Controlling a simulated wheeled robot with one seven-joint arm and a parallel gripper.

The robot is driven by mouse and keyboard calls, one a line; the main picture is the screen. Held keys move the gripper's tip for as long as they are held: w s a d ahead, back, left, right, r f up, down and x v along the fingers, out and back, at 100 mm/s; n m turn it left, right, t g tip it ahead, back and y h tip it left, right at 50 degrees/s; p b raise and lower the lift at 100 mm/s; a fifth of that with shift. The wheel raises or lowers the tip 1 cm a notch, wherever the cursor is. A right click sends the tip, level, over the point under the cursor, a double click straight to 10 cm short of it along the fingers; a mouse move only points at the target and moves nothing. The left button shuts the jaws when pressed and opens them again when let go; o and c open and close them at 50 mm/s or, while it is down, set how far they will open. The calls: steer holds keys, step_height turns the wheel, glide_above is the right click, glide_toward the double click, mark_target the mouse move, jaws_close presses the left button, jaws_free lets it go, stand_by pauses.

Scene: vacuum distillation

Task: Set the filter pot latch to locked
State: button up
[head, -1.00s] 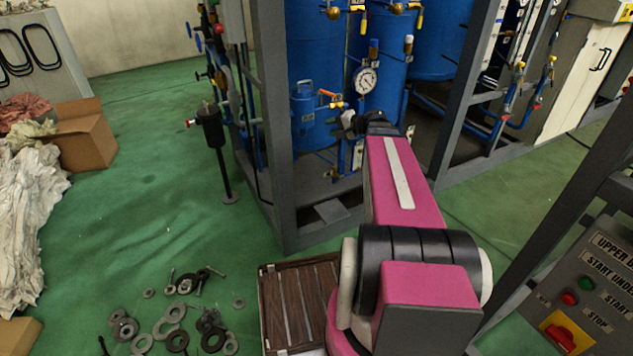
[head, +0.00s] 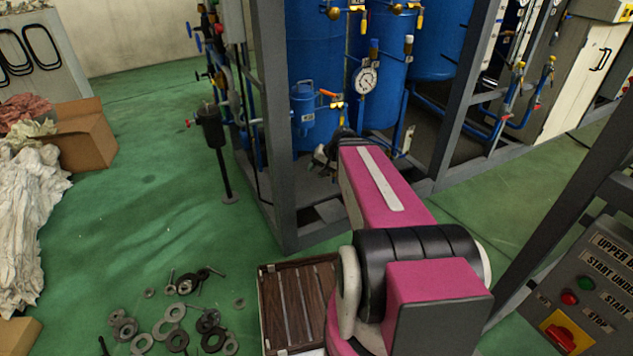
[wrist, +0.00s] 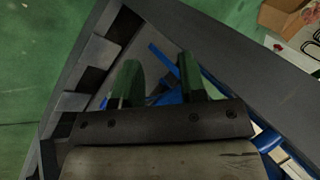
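A small blue pot (head: 303,118) with a top handle and a pale label stands inside the grey frame in the head view; it looks like the filter pot. I cannot make out its latch. My gripper (head: 322,155) is below and slightly right of the pot in the head view, partly hidden by my pink arm. In the wrist view my gripper (wrist: 158,63) has its two dark green fingers apart, with nothing held between them. Blue parts show beyond the fingers, too dark to identify.
A grey frame post (head: 275,130) rises left of the pot. An orange-handled valve (head: 328,94) and a pressure gauge (head: 366,78) are close to the pot's right. A dark pot on a stand (head: 212,130) is outside the frame. Loose washers (head: 172,313) lie on the green floor.

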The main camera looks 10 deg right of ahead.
steer(key=shift+n+g+h, duration=0.6)
steer(key=shift+h, duration=0.3)
steer(key=shift+s+a+f, duration=0.25)
steer(key=shift+s+f, duration=0.4)
steer(key=shift+s, duration=0.2)
steer(key=shift+s+a+f, duration=0.2)
steer(key=shift+s+f, duration=0.4)
steer(key=shift+s, duration=0.2)
steer(key=shift+o, duration=0.4)
steer(key=m+t+y, duration=0.6)
steer(key=m+t, duration=0.7)
steer(key=m, duration=1.4)
glide_toward(331, 93)
steer(key=x, duration=1)
steer(key=shift+w, duration=0.15)
steer(key=shift+f, duration=0.1)
steer(key=shift+a, duration=0.1)
jaws_close()
